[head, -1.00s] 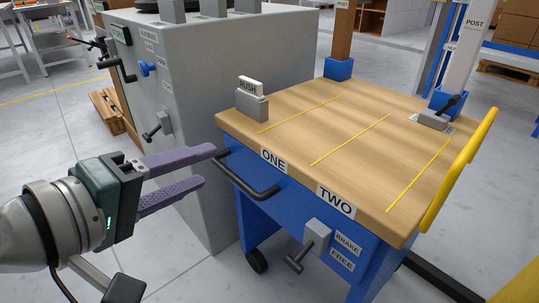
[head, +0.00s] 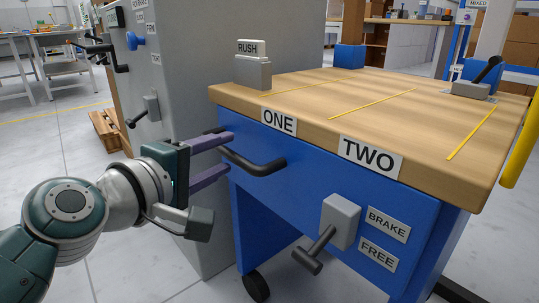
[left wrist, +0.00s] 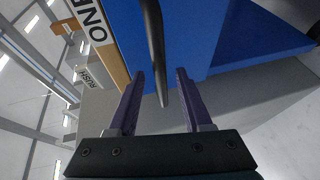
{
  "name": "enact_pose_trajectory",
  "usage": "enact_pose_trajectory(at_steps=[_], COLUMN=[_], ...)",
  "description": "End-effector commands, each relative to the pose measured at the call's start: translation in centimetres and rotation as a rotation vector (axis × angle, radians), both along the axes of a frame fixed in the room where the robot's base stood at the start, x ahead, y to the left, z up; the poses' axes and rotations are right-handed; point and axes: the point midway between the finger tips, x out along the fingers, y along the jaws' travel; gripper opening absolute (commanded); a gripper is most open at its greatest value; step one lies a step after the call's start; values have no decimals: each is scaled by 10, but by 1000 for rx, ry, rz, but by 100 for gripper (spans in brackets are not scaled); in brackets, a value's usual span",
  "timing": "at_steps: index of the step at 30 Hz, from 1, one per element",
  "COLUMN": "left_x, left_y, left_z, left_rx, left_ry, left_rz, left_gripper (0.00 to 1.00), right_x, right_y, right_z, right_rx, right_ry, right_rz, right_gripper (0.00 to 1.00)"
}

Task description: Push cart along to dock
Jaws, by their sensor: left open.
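The cart has a wooden top (head: 330,95) and a blue body (head: 300,180), with ONE and TWO labels on its near edge. A black handle (head: 255,163) juts from its front. My left gripper (head: 230,153) is open at the handle's left part. In the left wrist view, the handle bar (left wrist: 155,50) runs between the two purple fingers (left wrist: 160,85), with gaps at both sides; contact is not visible. A grey brake lever (head: 318,248) on the cart front slants down and left, its end level with the FREE label. The dock is not clearly identifiable. My right gripper is not in view.
A tall grey cabinet (head: 200,140) with knobs and levers stands close at the cart's left. A RUSH holder (head: 252,68) and a black-levered block (head: 475,85) sit on the cart top. A yellow rail (head: 523,145) is at the right. Floor is open at lower left.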

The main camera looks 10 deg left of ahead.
Motion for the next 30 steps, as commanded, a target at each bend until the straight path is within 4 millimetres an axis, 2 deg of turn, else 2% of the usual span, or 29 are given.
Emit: enact_pose_trajectory(at_steps=[1,6,15,28,30], left_x=[7,20,23,22,22], left_y=[-2,-6,-6,-6,-6], left_z=[-5,-5,-4,-4,-4], left_rx=[-1,0,1,1,1], left_ry=[-2,-1,1,1,1], left_rz=[0,0,0,0,0], left_gripper=[50,50,50,2,0], right_x=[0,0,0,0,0], right_y=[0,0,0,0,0], right_z=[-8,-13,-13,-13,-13], right_rx=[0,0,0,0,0], right_ry=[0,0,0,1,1], right_rz=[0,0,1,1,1], right_gripper=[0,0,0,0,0])
